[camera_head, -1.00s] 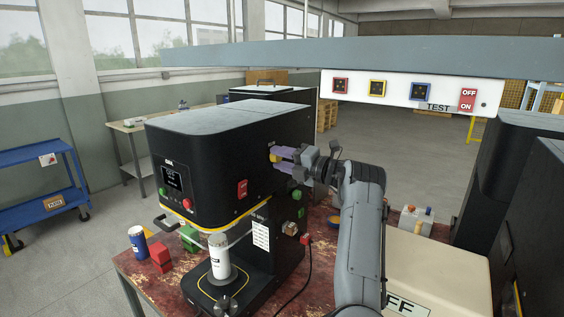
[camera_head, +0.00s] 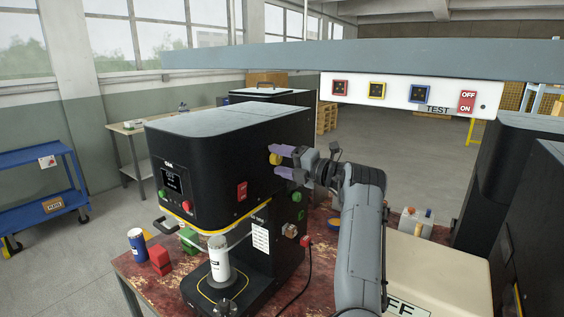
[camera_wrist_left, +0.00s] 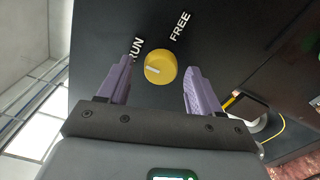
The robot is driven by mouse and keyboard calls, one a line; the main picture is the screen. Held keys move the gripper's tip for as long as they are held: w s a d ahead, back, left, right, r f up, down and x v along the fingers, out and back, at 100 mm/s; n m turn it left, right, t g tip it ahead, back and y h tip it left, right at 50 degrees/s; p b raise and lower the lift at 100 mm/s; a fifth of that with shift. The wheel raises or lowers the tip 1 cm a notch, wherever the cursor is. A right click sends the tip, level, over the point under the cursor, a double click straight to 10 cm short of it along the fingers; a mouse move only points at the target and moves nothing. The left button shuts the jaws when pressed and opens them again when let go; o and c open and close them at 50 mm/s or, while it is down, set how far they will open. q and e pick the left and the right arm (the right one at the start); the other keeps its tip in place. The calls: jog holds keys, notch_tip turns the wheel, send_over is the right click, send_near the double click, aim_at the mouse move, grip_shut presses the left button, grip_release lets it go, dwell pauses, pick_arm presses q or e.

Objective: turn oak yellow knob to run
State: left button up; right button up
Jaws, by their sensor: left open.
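The yellow knob (camera_head: 275,158) is on the right side of the black seamer (camera_head: 215,140). In the left wrist view the knob (camera_wrist_left: 160,68) is round, with a white pointer mark toward the left. The RUN label (camera_wrist_left: 136,48) is above-left of it and the FREE label (camera_wrist_left: 180,25) is above-right. My left gripper (camera_head: 280,161) is open, with purple fingers on either side of the knob. In the left wrist view there is a gap between each finger and the knob. My right gripper is not in view.
A white can (camera_head: 219,258) stands on the seamer's base. A blue can (camera_head: 138,243), a red block (camera_head: 160,261) and a green block (camera_head: 189,238) are on the worn red table (camera_head: 150,285). A grey beam (camera_head: 350,55) with a white switch panel (camera_head: 400,90) crosses above.

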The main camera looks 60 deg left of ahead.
pick_arm(q)
jog(key=v, duration=1.1)
jog(key=shift+p, duration=0.45)
jog(key=shift+a, duration=0.1)
